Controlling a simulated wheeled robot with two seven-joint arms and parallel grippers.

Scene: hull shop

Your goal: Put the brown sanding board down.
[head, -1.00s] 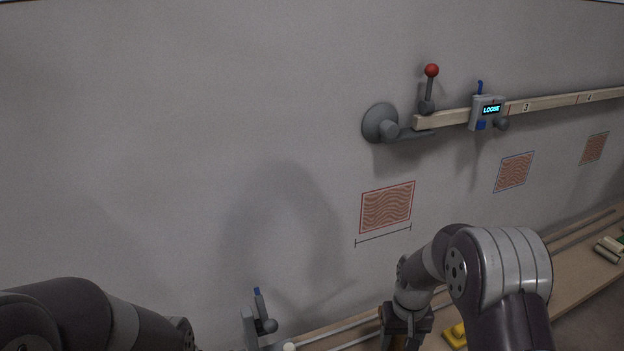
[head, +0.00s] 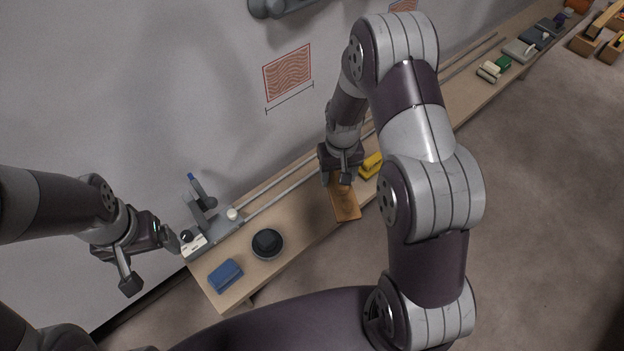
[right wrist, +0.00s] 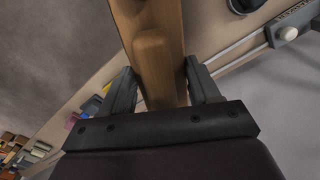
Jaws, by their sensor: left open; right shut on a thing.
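The brown sanding board (head: 345,203) is a long flat wooden board with a raised handle, which shows close up in the right wrist view (right wrist: 153,60). My right gripper (head: 338,178) is shut on it by the handle. The board is over the wooden bench (head: 300,233) beside the yellow block; whether it touches the bench top I cannot tell. My left gripper (head: 150,262) is open and empty, left of the bench's near end.
On the bench are a blue block (head: 225,275), a dark round dish (head: 267,243), a grey clamp device (head: 205,215) and a yellow block (head: 371,165). Rails run along the wall side. Green and cream items (head: 492,70) lie farther along. Bare bench shows between dish and board.

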